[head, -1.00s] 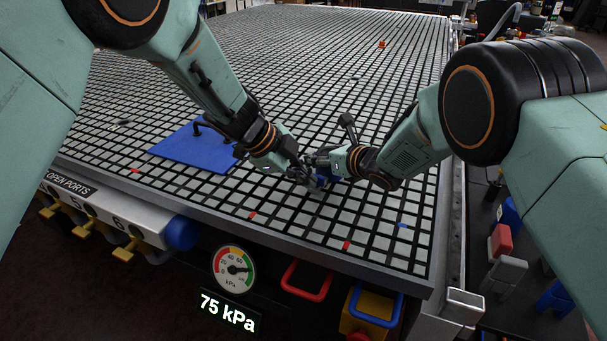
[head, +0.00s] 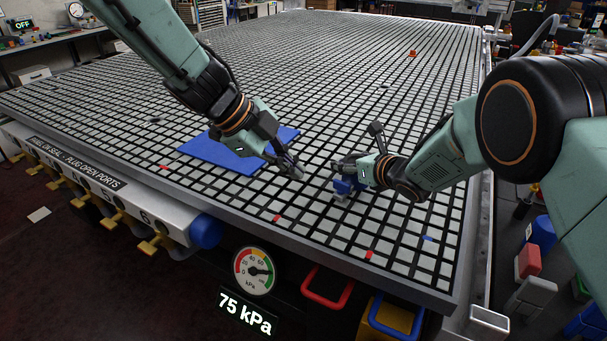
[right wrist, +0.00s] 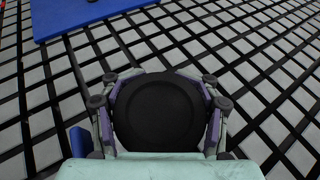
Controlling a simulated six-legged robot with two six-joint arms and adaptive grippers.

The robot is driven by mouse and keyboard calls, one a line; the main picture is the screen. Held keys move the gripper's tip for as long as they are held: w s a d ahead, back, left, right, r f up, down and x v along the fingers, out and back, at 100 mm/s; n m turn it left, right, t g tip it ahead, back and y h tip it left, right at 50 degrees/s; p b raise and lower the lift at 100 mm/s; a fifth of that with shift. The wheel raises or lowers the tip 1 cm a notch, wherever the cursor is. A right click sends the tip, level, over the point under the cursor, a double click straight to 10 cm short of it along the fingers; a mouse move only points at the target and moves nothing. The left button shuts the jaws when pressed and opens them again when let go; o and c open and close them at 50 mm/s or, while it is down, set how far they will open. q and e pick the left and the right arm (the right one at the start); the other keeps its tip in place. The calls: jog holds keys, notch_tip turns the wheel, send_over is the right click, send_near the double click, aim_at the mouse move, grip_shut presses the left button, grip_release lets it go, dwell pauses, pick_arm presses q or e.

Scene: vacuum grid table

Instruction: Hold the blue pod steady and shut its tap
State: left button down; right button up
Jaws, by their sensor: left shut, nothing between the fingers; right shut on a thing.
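The small blue pod (head: 343,187) sits on the grid table near its front right part, partly hidden by my right gripper. My right gripper (head: 346,167) is shut on the pod from the right. In the right wrist view a black round part (right wrist: 158,112) fills the space between its fingers, and a bit of blue (right wrist: 80,141) shows at lower left. My left gripper (head: 297,172) is shut and empty, to the left of the pod with a gap between them. The pod's tap is too small to make out, so its position cannot be told.
A blue panel (head: 215,157) lies on the grid table (head: 320,60) behind my left gripper. Small red and blue markers dot the front of the table. The front rail holds yellow taps (head: 160,243) and a gauge (head: 254,271) reading 75 kPa. The table beyond is mostly clear.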

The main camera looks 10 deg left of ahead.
jog(key=shift+f, duration=0.2)
jog(key=o, duration=1.7)
jog(key=shift+r, duration=0.15)
jog(key=v, duration=1.2)
jog(key=shift+r, duration=0.1)
jog(key=shift+w, duration=0.1)
